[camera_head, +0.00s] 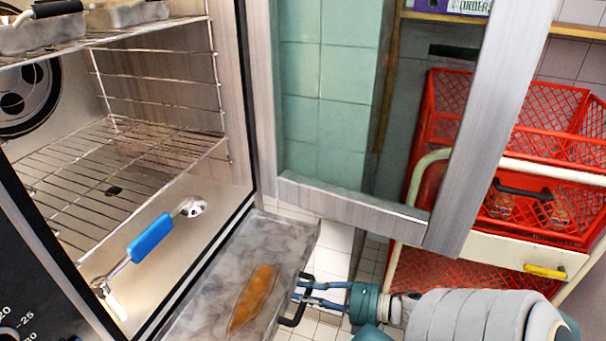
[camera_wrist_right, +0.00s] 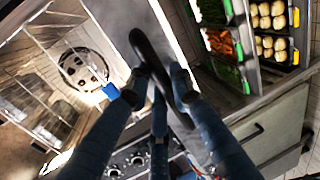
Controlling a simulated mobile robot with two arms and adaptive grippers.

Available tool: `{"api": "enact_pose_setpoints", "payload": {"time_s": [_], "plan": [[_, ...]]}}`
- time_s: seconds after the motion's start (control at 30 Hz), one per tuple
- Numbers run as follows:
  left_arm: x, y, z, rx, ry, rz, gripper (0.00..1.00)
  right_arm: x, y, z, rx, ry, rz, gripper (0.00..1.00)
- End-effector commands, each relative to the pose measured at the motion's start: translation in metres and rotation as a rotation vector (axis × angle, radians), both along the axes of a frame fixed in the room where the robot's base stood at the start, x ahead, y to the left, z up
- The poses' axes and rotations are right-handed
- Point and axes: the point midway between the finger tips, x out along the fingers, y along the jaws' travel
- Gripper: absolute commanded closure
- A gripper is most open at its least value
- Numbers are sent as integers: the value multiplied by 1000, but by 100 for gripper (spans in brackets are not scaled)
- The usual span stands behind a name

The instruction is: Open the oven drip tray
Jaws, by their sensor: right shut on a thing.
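The drip tray (camera_head: 285,232) is a grey metal tray with an orange-brown stain, below the oven opening in the head view. It shows out in front of the oven's lower edge. Its black handle (camera_head: 291,321) is on the side toward my right arm. My right gripper (camera_head: 300,291) is shut on this handle. In the right wrist view the black handle (camera_wrist_right: 147,48) runs between the fingers of my right gripper (camera_wrist_right: 163,85). The oven (camera_head: 238,100) is open, with its glass door (camera_head: 350,204) swung to the right. My left gripper is not in view.
Wire racks (camera_head: 130,150) and a blue-handled tool (camera_head: 150,238) are inside the oven. A cart with red crates (camera_head: 455,95) stands right, behind the door. Bins of vegetables (camera_wrist_right: 272,22) show in the wrist view. The door frame hangs just above my right gripper.

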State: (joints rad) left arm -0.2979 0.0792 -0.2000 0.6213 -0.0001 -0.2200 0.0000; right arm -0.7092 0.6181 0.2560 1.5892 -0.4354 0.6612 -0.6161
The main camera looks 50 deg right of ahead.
Motion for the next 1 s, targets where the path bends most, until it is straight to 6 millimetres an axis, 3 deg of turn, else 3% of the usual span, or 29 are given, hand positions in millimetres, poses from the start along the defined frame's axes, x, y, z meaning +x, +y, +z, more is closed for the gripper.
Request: {"api": "enact_pose_setpoints", "payload": {"time_s": [0.07, 0.1, 0.2, 0.57, 1.0], "plan": [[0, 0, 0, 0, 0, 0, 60, 0, 0, -2, 0, 3, 0, 100], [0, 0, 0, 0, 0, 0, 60, 0, 0, -2, -1, 3, 0, 75], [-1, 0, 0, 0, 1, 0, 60, 0, 0, -1, -1, 3, 0, 61], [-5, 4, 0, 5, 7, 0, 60, -5, -2, 0, 0, 2, 0, 61], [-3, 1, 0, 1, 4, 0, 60, -83, -34, 16, -2, 6, -2, 61]]}}
